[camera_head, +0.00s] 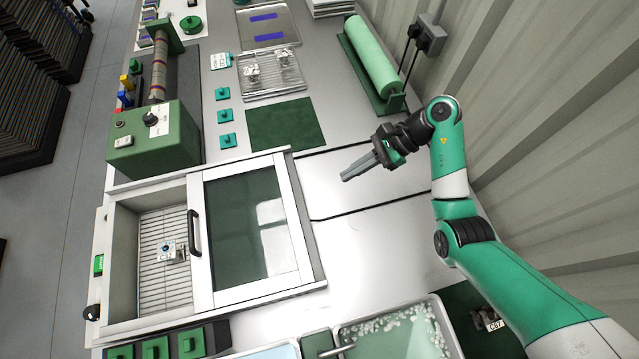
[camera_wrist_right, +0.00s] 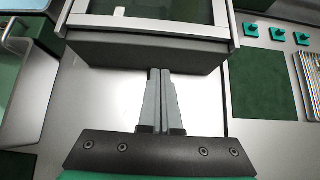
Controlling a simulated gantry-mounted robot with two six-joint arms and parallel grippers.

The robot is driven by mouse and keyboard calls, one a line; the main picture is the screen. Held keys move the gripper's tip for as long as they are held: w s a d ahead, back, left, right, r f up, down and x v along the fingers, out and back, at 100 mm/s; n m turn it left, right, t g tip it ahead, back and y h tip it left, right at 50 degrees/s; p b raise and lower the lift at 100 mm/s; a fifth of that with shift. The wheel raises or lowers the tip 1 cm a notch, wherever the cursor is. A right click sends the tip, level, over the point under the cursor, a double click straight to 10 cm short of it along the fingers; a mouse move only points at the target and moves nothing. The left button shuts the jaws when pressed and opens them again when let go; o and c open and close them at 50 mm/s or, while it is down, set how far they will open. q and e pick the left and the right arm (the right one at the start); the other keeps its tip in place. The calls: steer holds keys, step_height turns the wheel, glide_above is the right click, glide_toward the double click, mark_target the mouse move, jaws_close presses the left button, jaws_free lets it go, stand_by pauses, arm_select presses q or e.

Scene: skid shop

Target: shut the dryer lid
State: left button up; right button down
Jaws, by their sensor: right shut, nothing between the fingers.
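The dryer (camera_head: 120,220) is a white box on the bench, left of centre in the head view. Its lid (camera_head: 243,225) is a white-framed dark glass panel with a black handle (camera_head: 194,233). The lid sits over the right part, and the left part is uncovered, showing a wire rack with a small metal part (camera_head: 172,251). My right gripper (camera_head: 344,178) is shut and empty, to the right of the dryer and apart from it. In the right wrist view its fingers (camera_wrist_right: 157,72) are together, pointing at the dryer's dark side wall (camera_wrist_right: 150,52). My left gripper is out of view.
A green mat (camera_head: 286,125) lies behind the dryer. A green roll (camera_head: 372,58) stands near the wall. A tray with white pieces (camera_head: 440,325) is at the front.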

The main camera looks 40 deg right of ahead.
mark_target(295, 202)
arm_select(q)
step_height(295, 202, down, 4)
steer(key=b, duration=0.3)
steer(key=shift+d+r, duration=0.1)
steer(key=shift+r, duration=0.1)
arm_select(e)
steer(key=x, duration=0.4)
steer(key=a+r+x, duration=0.1)
steer(key=x, duration=0.3)
steer(key=r+x, duration=0.1)
steer(key=x, duration=0.3)
steer(key=shift+w+a+f, duration=0.15)
steer(key=shift+w+a, duration=0.25)
steer(key=shift+a, duration=0.1)
